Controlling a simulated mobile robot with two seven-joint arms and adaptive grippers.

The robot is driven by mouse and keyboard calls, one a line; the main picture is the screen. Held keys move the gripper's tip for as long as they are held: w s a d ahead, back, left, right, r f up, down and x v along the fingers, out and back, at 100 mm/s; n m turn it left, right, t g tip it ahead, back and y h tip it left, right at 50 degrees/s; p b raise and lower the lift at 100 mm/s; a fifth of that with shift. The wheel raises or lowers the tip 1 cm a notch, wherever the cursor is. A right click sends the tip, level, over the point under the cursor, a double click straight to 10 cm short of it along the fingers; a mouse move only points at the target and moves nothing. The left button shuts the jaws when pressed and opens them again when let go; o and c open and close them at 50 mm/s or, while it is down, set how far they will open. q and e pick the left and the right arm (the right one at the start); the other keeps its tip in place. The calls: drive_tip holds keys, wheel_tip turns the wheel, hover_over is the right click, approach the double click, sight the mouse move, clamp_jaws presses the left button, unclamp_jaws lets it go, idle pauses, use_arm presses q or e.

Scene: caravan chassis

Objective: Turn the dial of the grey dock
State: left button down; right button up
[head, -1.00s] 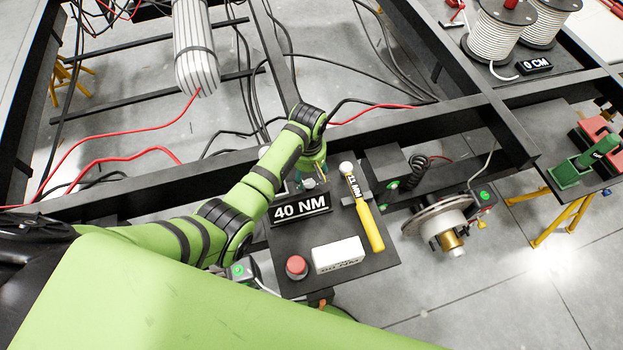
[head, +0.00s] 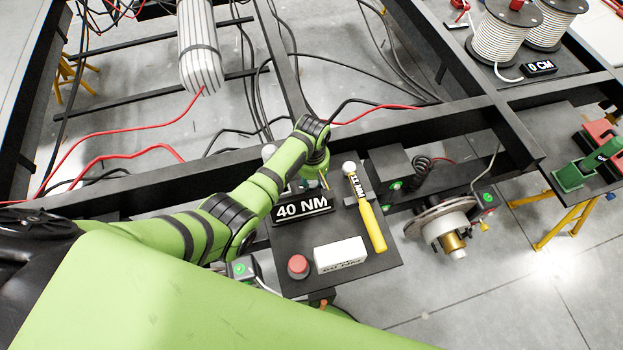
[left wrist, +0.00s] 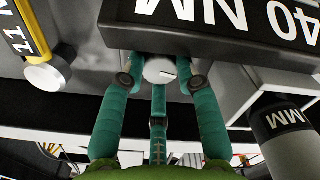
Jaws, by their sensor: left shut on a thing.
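The grey dock (head: 372,278) is a dark plate in the middle of the head view. A "40 NM" sign (head: 302,206) stands on it. In the left wrist view, a small pale round dial (left wrist: 160,70) sits beside the sign's edge (left wrist: 215,28). My left gripper (left wrist: 162,74) is shut on the dial, with a teal finger on each side. In the head view, my left gripper (head: 318,180) is just behind the sign, and its arm and the sign hide the dial. My right gripper does not show.
A yellow "11 MM" tool (head: 371,228), a white block (head: 340,255) and a red button (head: 298,266) are on the dock. A black beam (head: 420,122) runs behind. A wheel hub (head: 445,222) is right. Spools (head: 500,38) stand far right.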

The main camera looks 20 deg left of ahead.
use_arm(q)
drive_tip(key=shift+a, duration=0.25)
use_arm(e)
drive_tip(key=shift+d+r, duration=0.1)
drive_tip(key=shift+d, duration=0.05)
use_arm(q)
drive_tip(key=shift+m+p, duration=0.3)
drive_tip(key=shift+m, duration=0.2)
drive_tip(key=shift+m+p, duration=0.35)
drive_tip(key=shift+m, duration=0.35)
drive_tip(key=m+p, duration=0.1)
drive_tip(key=m, duration=0.3)
drive_tip(key=shift+w, duration=0.1)
drive_tip(key=shift+m, duration=0.3)
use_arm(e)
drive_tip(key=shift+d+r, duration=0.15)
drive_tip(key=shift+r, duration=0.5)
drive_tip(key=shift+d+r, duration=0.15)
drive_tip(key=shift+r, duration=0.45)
use_arm(q)
drive_tip(key=shift+w+r, duration=0.1)
drive_tip(key=shift+w, duration=0.05)
